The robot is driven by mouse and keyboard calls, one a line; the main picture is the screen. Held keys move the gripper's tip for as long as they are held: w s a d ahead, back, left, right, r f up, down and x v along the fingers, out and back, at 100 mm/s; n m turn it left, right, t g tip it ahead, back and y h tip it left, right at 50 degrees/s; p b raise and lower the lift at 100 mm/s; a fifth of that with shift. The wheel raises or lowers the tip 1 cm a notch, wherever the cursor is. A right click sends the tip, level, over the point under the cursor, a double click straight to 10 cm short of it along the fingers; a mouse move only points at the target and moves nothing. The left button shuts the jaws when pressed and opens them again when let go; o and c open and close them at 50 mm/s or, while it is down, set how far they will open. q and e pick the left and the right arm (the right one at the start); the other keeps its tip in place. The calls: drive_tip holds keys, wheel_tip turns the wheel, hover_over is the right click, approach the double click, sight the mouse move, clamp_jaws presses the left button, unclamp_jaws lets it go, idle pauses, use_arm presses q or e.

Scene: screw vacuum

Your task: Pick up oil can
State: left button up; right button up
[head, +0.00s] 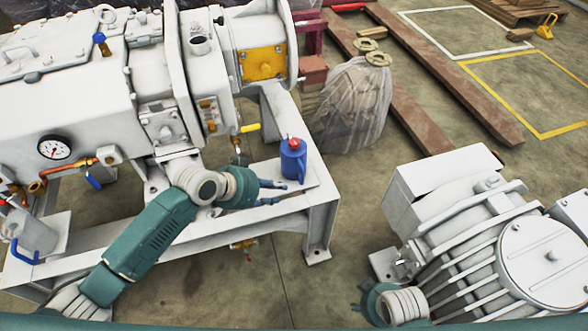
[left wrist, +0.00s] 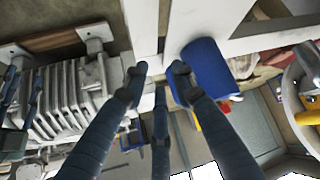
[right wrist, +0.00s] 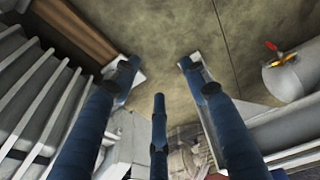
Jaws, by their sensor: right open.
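The oil can (head: 293,162) is blue with a red top and stands upright on the right end of the white frame's ledge. My left gripper (head: 274,193) is open and empty, just left of and in front of the can, with its fingers pointing right. In the left wrist view the blue can (left wrist: 207,68) shows beyond the right finger of the left gripper (left wrist: 158,75), not between the fingers. Whether that finger touches it I cannot tell. My right gripper (right wrist: 156,80) is open and empty above the floor, near the grey motor.
The large white pump (head: 70,100) and its gauge stand left of and behind the can. The white support frame (head: 322,205) is under it. A grey ribbed motor (head: 470,240) stands at right. A plastic-wrapped bundle (head: 352,105) is behind. Floor between frame and motor is clear.

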sight(302, 174)
use_arm(q)
wheel_tip(302, 174, up, 5)
drive_tip(key=w+d+m+h+b, duration=0.1)
drive_tip(key=w+m+b, duration=0.2)
drive_tip(key=shift+g, duration=0.4)
drive_tip(key=b+x, duration=0.1)
drive_tip(key=x, duration=0.2)
drive_tip(key=d+b+x, duration=0.1)
drive_tip(key=x, duration=0.2)
drive_tip(key=r+b+x, duration=0.1)
drive_tip(key=x, duration=0.3)
drive_tip(key=shift+d, duration=0.2)
clamp_jaws()
drive_tip(key=shift+r, duration=0.2)
use_arm(e)
drive_tip(key=w+v, duration=0.2)
drive_tip(key=v, duration=0.6)
drive_tip(key=shift+s+r+t, duration=0.4)
drive_tip(key=shift+s+r, duration=0.1)
drive_tip(key=shift+r, duration=0.05)
